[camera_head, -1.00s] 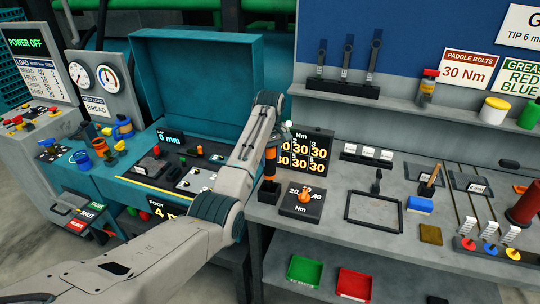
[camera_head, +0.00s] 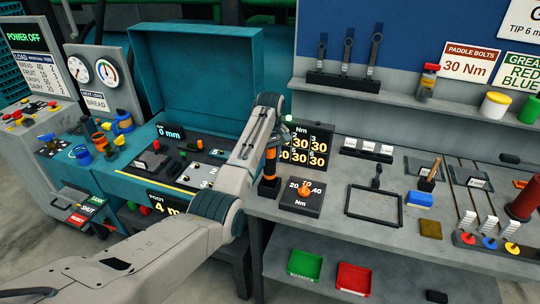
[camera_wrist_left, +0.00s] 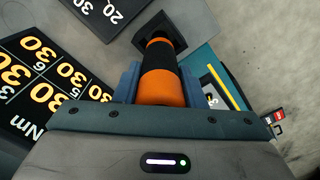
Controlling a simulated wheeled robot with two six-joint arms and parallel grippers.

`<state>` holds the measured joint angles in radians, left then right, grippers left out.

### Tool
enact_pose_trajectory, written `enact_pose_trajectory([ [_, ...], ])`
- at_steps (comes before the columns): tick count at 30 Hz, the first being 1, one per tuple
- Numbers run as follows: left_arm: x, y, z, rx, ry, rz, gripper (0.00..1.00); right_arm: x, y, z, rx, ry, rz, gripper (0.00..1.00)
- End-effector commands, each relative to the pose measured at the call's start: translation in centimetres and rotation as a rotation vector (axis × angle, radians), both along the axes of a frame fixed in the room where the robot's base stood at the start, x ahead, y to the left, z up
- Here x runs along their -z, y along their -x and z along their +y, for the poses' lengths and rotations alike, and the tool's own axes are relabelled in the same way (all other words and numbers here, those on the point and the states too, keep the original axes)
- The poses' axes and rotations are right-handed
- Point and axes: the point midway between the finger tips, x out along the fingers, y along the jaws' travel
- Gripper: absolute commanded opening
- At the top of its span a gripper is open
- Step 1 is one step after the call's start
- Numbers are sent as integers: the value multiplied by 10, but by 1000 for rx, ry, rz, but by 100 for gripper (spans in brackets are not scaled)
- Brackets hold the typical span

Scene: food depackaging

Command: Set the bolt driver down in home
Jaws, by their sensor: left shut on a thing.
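The bolt driver (camera_head: 270,167), black with orange bands, stands about upright at the front left of the grey bench. It also shows in the left wrist view (camera_wrist_left: 158,62). My left gripper (camera_wrist_left: 160,88) is shut on it, with one finger on each side, and comes from above in the head view (camera_head: 272,140). The home looks like the black square block (camera_head: 268,188) under the driver; in the wrist view the block (camera_wrist_left: 176,38) lies around the driver's far end. I cannot tell how deep the driver sits in it. My right gripper is not in view.
A torque dial box (camera_head: 302,196) is right of the driver, and a black number display (camera_head: 306,147) stands behind it. An empty black frame (camera_head: 374,207) lies further right. The teal machine (camera_head: 190,70) is to the left.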

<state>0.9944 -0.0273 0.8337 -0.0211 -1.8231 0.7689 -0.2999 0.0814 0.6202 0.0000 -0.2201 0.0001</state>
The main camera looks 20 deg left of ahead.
Motion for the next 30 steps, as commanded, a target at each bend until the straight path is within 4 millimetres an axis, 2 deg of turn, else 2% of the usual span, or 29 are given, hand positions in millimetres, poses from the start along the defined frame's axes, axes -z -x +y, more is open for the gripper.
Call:
enact_pose_trajectory([
  [28,21,-1,0,0,0,-3,0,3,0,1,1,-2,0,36],
  [29,20,-1,0,0,-1,-4,43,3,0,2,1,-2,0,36],
  [30,20,-1,0,0,0,-3,50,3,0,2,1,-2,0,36],
])
